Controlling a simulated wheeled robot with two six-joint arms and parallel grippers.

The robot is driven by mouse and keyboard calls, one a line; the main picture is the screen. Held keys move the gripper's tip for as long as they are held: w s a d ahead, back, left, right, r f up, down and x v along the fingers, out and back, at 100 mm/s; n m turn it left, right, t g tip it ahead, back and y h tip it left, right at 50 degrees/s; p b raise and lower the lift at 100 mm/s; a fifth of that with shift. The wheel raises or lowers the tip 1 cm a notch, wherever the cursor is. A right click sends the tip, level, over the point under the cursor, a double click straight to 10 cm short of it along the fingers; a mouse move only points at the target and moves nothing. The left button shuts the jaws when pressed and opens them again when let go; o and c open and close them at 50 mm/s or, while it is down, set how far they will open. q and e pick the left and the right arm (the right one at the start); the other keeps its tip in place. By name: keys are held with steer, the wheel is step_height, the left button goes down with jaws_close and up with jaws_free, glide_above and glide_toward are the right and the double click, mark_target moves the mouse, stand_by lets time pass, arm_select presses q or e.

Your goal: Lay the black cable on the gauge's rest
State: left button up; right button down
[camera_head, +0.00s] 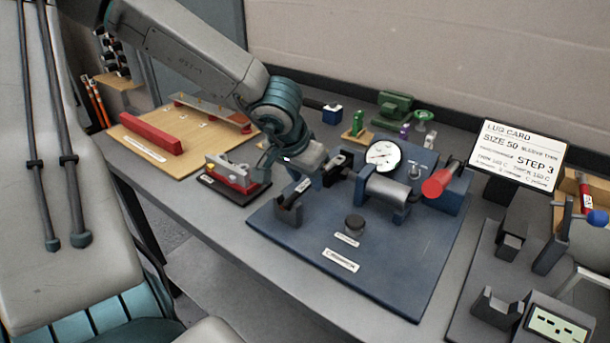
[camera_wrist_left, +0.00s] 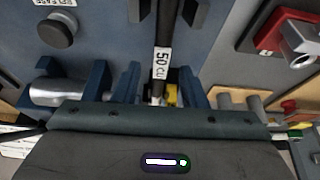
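The black cable (camera_wrist_left: 165,30) runs up the left wrist view and carries a white "50 cu" tag (camera_wrist_left: 161,62). The tagged stretch also shows in the head view (camera_head: 303,185), beside the dark forked rest (camera_head: 288,208) on the blue board. In the wrist view the cable passes between the rest's two prongs (camera_wrist_left: 196,12); I cannot tell whether it touches the rest. My left gripper (camera_wrist_left: 160,72) has its fingers either side of the cable, with gaps visible. The gauge has a white dial (camera_head: 383,155) and a grey cylinder (camera_head: 386,191). My right gripper is not in view.
A red-and-grey clamp (camera_head: 232,174) stands left of the blue board (camera_head: 385,262). A black knob (camera_head: 354,224) sits in front of the gauge, and a red handle (camera_head: 437,182) sticks out right. A lug card (camera_head: 518,157) stands at the right. The board's front is clear.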

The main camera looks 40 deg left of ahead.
mark_target(305, 184)
arm_select(q)
step_height(305, 184, up, 7)
steer(key=p, duration=0.6)
stand_by(0.7)
